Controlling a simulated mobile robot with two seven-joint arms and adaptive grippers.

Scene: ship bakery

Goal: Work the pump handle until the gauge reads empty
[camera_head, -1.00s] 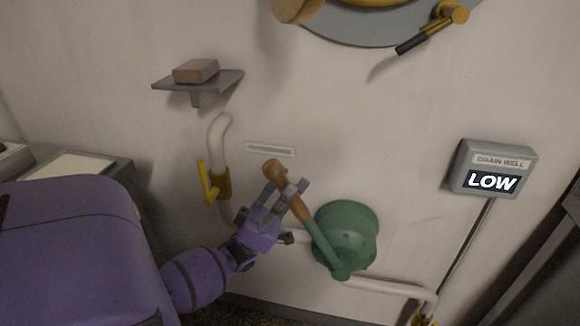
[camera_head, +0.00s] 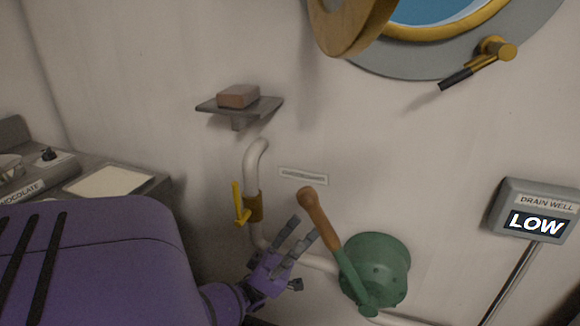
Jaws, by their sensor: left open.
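The pump handle has a brown wooden grip (camera_head: 318,219) on a green lever. It stands tilted up and to the left from the round green pump body (camera_head: 380,268) on the wall. My left gripper (camera_head: 302,238) is open just left of the handle, with its fingers pointing up and right; it appears not to hold the handle. The gauge (camera_head: 538,212) is a grey box at the right, labelled DRAIN WELL, and its display reads LOW. My right gripper is not in view.
A white pipe (camera_head: 253,160) with a yellow valve lever (camera_head: 238,203) runs down the wall left of the handle. A small shelf (camera_head: 262,108) holds a brown block (camera_head: 238,96). A porthole (camera_head: 410,66) is above. A counter (camera_head: 150,181) stands at the left.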

